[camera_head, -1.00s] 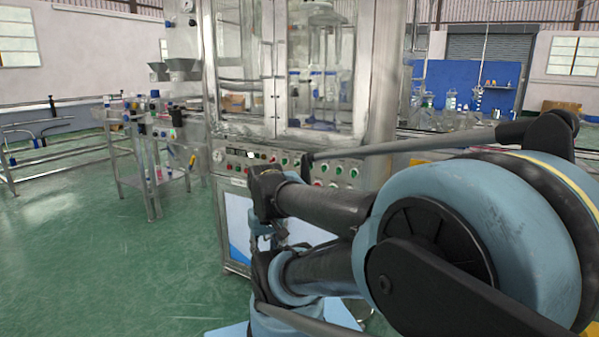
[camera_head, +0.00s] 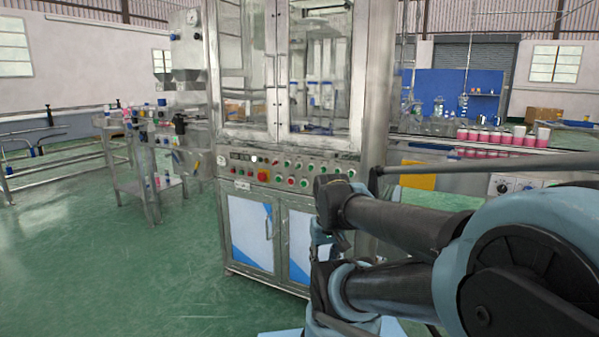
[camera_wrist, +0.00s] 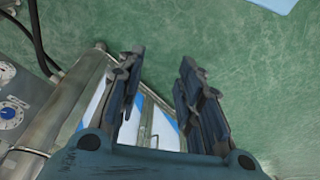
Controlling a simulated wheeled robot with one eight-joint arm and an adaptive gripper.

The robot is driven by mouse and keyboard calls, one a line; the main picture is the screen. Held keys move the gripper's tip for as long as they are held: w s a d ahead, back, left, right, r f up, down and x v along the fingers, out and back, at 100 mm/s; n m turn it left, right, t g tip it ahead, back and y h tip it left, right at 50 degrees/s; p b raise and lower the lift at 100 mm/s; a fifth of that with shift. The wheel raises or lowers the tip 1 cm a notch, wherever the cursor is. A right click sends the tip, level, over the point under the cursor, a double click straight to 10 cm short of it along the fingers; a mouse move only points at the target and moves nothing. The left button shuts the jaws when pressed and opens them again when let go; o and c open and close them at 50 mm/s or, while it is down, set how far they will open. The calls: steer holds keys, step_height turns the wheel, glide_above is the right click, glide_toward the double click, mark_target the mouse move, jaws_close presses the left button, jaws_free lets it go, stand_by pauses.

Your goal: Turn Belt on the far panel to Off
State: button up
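A control panel (camera_head: 285,172) with several round knobs and buttons, green, red and dark, runs across the front of the steel cabinet in the head view. Its labels are too small to read, so I cannot tell which knob is Belt or how it is set. A second panel with white dials (camera_head: 502,187) shows at the right, partly behind my arm. In the wrist view, a dial with a blue centre (camera_wrist: 12,112) lies at the left edge. My gripper (camera_wrist: 162,62) is open and empty, fingers apart, pointing over the floor, touching no knob.
The glass-doored steel cabinet (camera_head: 232,60) stands in the middle. A steel cart (camera_head: 135,187) with bottles is at left. A conveyor table with pink-and-white cans (camera_head: 500,138) is at right. Open green floor (camera_head: 120,270) lies at front left.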

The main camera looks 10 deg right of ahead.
mark_target(298, 166)
steer(key=shift+o, duration=0.6)
steer(key=shift+o, duration=0.6)
steer(key=shift+s+r, duration=0.15)
steer(key=shift+s, duration=0.1)
steer(key=w+d+r+n+t+h, duration=0.1)
steer(key=w+d+r+h, duration=0.15)
steer(key=w, duration=0.55)
steer(key=w+d+r+t+h, duration=0.1)
steer(key=w+r+t+h, duration=0.15)
steer(key=w, duration=0.55)
steer(key=w+d+r+n+t+h, duration=0.1)
steer(key=w+d+r+h, duration=0.2)
steer(key=w, duration=0.5)
steer(key=w+a+r+n+t+h, duration=0.3)
steer(key=w+a+t, duration=0.5)
steer(key=w+a, duration=1)
steer(key=x, duration=1.8)
steer(key=shift+d+f, duration=0.35)
steer(key=shift+d, duration=0.05)
steer(key=shift+w, duration=0.15)
steer(key=shift+c, duration=0.3)
